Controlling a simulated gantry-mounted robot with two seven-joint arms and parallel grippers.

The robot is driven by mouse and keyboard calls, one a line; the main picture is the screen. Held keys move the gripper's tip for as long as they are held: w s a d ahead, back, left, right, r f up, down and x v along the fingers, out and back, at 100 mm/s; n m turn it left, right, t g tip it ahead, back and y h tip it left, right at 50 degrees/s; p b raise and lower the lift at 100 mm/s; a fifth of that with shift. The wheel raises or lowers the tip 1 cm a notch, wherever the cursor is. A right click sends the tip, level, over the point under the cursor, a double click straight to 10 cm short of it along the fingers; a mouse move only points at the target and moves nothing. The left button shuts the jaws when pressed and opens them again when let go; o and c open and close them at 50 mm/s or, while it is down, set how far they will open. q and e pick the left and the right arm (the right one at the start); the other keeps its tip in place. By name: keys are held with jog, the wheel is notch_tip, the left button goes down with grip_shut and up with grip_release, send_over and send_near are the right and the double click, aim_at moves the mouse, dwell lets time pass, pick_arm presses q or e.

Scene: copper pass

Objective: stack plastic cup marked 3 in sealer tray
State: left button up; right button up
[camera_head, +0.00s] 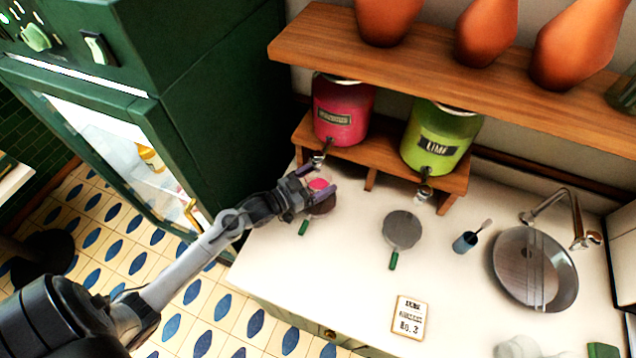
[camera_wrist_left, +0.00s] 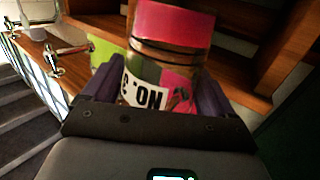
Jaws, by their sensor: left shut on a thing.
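My left gripper (camera_head: 320,185) is shut on a plastic cup (camera_head: 318,184) with a pinkish-red top, in front of the pink dispenser. In the left wrist view the cup (camera_wrist_left: 172,30) sits between the two dark fingers. Its wall looks clear with dark rings below the red band, and a white label (camera_wrist_left: 148,97) reads "NO." The number on it cannot be read surely. Fingers and palm hide its lower part. I cannot identify the sealer tray in either view. My right gripper is not in view.
A pink dispenser (camera_head: 340,110) and a green "LIME" dispenser (camera_head: 440,137) stand on a wooden stand under a shelf. A round grey disc with green handle (camera_head: 402,229), a small dark cup (camera_head: 465,242), a sign (camera_head: 409,317) and a sink (camera_head: 535,270) occupy the counter.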

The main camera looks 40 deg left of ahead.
aim_at(318, 184)
pick_arm(q)
jog(key=shift+s+f+p, duration=0.15)
jog(key=shift+f+p, duration=0.25)
jog(key=shift+f, duration=0.65)
jog(key=shift+f, duration=0.1)
jog(key=shift+f, duration=0.15)
jog(key=o, duration=0.9)
jog(key=shift+o, duration=0.2)
